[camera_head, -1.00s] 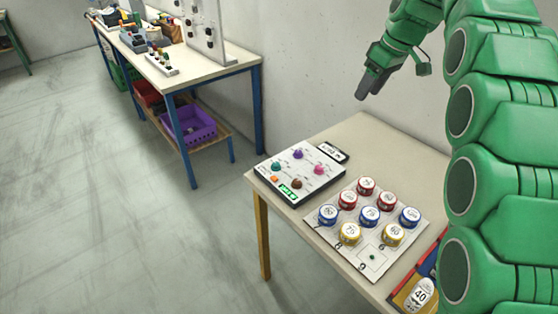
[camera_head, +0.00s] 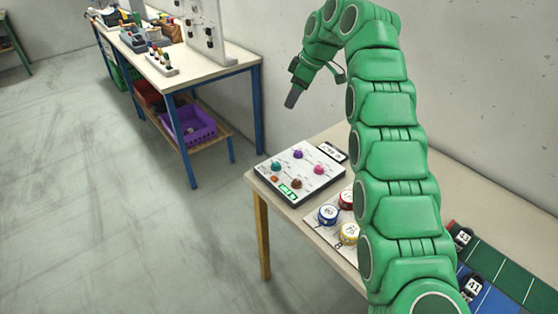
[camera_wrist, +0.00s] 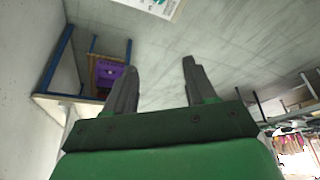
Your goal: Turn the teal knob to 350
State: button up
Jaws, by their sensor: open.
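The teal knob (camera_head: 276,167) is on the left of a white panel (camera_head: 325,178) on the near table. The panel also has a purple knob (camera_head: 298,154), a pink knob (camera_head: 318,170), a brown knob (camera_head: 296,184), an orange square button (camera_head: 275,179) and a green display (camera_head: 287,192), whose digits are too small to read. My gripper (camera_head: 290,104) is in the air above and behind the panel, well clear of the teal knob. In the wrist view my gripper (camera_wrist: 158,80) has its two fingers apart with nothing between them.
Round labelled tins (camera_head: 328,214) stand on a white board right of the panel, partly hidden by my arm. Blue and green numbered mats (camera_head: 505,270) lie further right. A second table (camera_head: 190,68) stands at the back, with a purple crate (camera_head: 188,125) below. The floor at left is clear.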

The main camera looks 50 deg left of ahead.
jog(key=s+a, duration=0.1)
send_near(277, 164)
jog(key=shift+n, duration=0.3)
jog(key=shift+x, duration=3.95)
jog(key=shift+c, duration=0.4)
grip_shut()
